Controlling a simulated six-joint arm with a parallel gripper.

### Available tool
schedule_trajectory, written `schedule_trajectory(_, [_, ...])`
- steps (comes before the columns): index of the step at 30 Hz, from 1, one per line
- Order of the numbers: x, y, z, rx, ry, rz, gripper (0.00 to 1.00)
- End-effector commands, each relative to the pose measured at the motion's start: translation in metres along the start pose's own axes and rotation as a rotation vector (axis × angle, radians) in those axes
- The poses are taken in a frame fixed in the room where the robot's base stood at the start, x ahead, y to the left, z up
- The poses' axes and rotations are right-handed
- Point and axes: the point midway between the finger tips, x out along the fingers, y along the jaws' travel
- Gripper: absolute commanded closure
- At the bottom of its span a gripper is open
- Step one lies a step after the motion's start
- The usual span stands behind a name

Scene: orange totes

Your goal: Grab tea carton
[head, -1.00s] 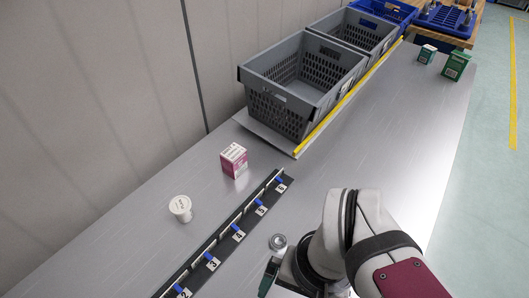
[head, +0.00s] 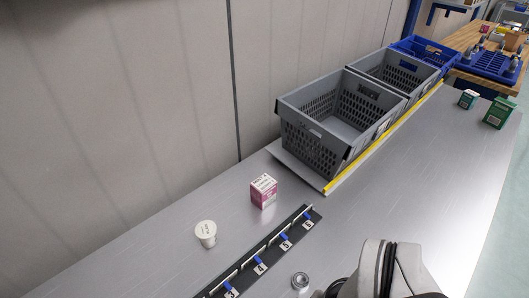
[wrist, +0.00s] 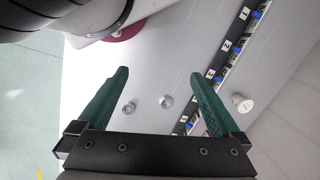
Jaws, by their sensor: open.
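A pink and white carton (head: 263,191) stands upright on the grey table, left of the grey crates, in the head view. A larger green carton (head: 498,113) and a smaller green and white carton (head: 468,99) stand at the far right end of the table. I cannot read which one is tea. My gripper (wrist: 158,76) is open and empty in the wrist view, its two green fingers spread above the table. No carton shows in the wrist view. In the head view only my arm shows at the bottom; the fingers are out of frame.
A white tub (head: 206,233) stands left of the numbered black strip (head: 270,256). A small metal ring (head: 300,281) lies near my arm. Grey crates (head: 318,150) and a blue crate (head: 421,57) line the wall behind a yellow edge.

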Motion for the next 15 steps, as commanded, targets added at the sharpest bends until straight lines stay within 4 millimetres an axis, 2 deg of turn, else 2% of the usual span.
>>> schedule_trajectory(6, [0.0, 0.0, -0.001, 0.001, 0.0, 0.003, 0.0])
schedule_trajectory(8, [-0.003, -0.001, -0.009, 0.011, 0.0, 0.038, 0.0])
schedule_trajectory(11, [-0.013, -0.008, -0.052, 0.065, 0.038, 0.202, 0.0])
schedule_trajectory(14, [-0.015, -0.043, -0.128, 0.137, 0.205, 0.419, 0.0])
schedule_trajectory(15, [-0.01, -0.067, -0.158, 0.163, 0.304, 0.481, 0.0])
